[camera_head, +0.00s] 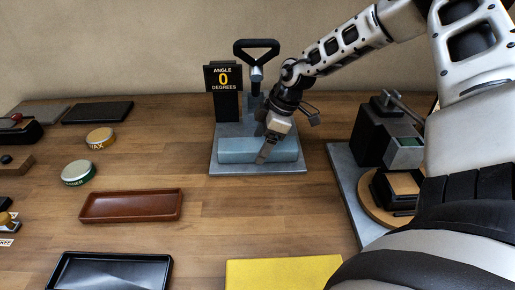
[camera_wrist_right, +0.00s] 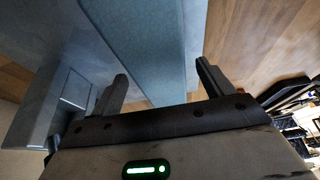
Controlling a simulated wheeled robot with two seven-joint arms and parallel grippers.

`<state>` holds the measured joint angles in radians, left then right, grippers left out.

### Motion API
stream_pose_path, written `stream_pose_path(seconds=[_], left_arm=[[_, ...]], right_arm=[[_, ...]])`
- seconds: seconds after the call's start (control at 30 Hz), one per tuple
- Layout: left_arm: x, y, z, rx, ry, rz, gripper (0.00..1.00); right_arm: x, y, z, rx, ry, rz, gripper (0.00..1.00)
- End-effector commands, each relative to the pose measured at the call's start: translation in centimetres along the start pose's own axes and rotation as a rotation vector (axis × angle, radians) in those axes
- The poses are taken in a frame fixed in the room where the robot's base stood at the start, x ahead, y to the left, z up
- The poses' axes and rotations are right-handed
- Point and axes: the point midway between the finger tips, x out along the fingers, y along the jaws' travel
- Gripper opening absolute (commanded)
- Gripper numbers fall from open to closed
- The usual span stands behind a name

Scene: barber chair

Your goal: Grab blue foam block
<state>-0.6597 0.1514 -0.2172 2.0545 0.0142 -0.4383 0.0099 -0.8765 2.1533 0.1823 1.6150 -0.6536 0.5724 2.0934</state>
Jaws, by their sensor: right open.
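The blue foam block (camera_head: 235,151) is a long light-blue bar lying on a grey metal base plate (camera_head: 225,169), in front of the sign reading "ANGLE 0 DEGREES". My right gripper (camera_head: 266,150) is over the right half of the block in the head view and hides part of it. In the right wrist view, the block (camera_wrist_right: 150,45) runs between the two spread fingers of my right gripper (camera_wrist_right: 162,85). The fingers are open, with gaps beside the block, more clearly on the left. Contact cannot be told. My left gripper is not in view.
A black handle (camera_head: 257,50) and the angle sign (camera_head: 223,78) stand behind the block. A black device (camera_head: 374,135) stands to the right. A brown tray (camera_head: 131,205), black tray (camera_head: 110,272), yellow mat (camera_head: 283,273) and round tins (camera_head: 79,173) lie around. Wood in front of the plate is clear.

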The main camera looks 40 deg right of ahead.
Motion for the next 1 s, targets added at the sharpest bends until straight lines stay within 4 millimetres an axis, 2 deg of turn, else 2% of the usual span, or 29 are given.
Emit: stream_pose_path(seconds=[0.1,0.37,0.53,0.63,0.67,0.87,1.0], left_arm=[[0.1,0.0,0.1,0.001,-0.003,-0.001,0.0],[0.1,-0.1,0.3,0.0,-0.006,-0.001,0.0],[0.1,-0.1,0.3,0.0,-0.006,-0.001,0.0],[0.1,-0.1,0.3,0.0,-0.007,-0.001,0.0],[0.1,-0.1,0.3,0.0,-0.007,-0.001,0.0],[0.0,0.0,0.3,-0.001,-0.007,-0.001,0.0],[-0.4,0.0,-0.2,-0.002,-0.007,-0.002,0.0]], right_arm=[[0.9,0.0,0.0,0.0,0.0,0.001,0.8],[1.0,0.0,0.0,0.0,0.001,0.002,0.8],[1.0,0.0,0.0,0.0,0.001,0.002,0.33],[1.0,0.0,-0.1,0.0,0.001,0.002,0.32],[1.0,0.0,-0.1,0.0,0.001,0.002,0.28],[0.9,0.0,-0.1,0.0,0.001,0.002,0.28],[0.0,0.1,-0.3,0.003,0.001,0.004,0.28]])
